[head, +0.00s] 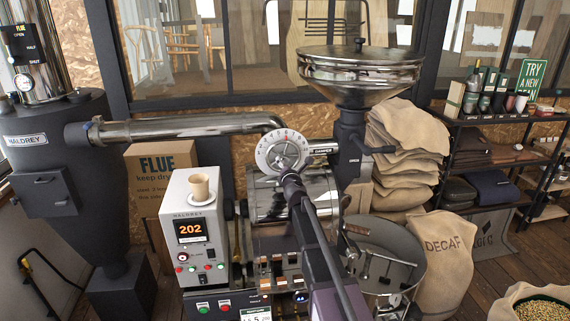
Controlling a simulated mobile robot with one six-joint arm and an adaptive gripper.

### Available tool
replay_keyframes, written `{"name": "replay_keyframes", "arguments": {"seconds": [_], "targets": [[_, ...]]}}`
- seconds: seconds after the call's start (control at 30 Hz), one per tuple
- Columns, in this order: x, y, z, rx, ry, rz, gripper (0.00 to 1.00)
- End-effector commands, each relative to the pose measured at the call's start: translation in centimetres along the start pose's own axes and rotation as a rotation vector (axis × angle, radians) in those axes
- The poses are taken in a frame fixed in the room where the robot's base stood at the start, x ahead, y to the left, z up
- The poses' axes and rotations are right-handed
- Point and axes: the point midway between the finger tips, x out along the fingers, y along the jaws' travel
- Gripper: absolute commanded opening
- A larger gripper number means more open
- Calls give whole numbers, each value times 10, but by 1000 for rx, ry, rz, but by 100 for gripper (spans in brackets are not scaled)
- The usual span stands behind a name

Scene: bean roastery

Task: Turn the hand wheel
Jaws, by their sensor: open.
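The hand wheel (284,148) shows in the head view as a grey round piece in the middle of a white dial plate (264,154) with marks around its rim. It sits at the end of the silver pipe, above the roaster drum, beside a label reading DAMPER (322,151). My arm reaches up from the bottom, and my gripper (289,172) is open at the lower edge of the wheel. It hides part of the wheel's lower side. I cannot tell whether the fingers touch the wheel.
A control box (192,261) reading 202, with a cup (200,188) on top, stands left of my arm. The silver pipe (190,128) runs left to a dark cyclone (58,150). The cooling pan (385,238) and a DECAF sack (446,262) are at right.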

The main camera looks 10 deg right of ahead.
Motion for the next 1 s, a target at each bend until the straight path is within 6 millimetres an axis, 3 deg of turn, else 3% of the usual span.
{"name": "replay_keyframes", "arguments": {"seconds": [0.3,0.5,0.7,1.0], "targets": [[-56,0,0,0,0,0,92],[-82,0,0,1,0,1,92],[-94,0,0,0,0,1,92],[-95,0,0,0,0,1,92]]}}
